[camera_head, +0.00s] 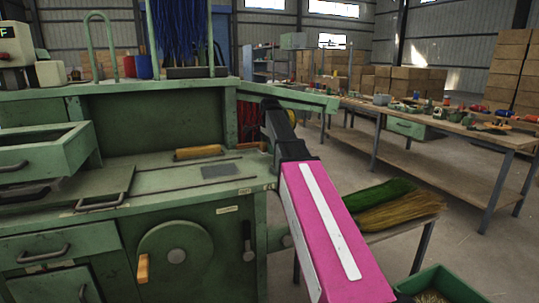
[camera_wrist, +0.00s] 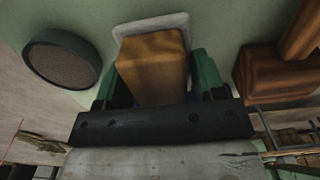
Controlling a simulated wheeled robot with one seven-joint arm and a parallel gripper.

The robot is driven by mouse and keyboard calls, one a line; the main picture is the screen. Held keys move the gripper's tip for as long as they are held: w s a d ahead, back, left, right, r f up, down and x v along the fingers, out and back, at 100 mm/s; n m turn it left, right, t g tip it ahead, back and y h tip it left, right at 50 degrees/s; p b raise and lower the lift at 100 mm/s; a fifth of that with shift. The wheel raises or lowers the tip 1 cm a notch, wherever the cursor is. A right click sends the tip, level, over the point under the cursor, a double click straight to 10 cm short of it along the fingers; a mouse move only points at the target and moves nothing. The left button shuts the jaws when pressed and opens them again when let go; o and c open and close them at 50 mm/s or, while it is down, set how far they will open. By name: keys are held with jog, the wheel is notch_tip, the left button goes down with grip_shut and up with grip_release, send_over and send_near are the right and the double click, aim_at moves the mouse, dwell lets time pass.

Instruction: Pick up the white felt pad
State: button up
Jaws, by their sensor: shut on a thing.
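In the wrist view, the white felt pad (camera_wrist: 128,27) shows as a pale, rounded edge around the far end of a brown wooden block (camera_wrist: 152,62), which looks like its grip. My gripper (camera_wrist: 152,75) has its green fingers on both sides of this block and is shut on it. Whether the pad touches the green surface behind it, I cannot tell. In the head view, my pink arm reaches forward past the right of the green machine; the gripper and pad cannot be made out there.
In the wrist view, a round dark dish (camera_wrist: 62,58) is close on the left and a reddish-brown wooden piece (camera_wrist: 270,75) close on the right. In the head view, the green machine (camera_head: 130,225) fills the left; a long workbench (camera_head: 440,125) with small items stands right.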

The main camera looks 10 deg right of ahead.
jog(key=s+a+r, duration=0.5)
jog(key=a+r, duration=0.2)
jog(key=a, duration=0.3)
jog(key=shift+a+r, duration=0.25)
jog(key=shift+a, duration=0.05)
jog(key=shift+o, duration=1)
jog(key=shift+c, duration=0.6)
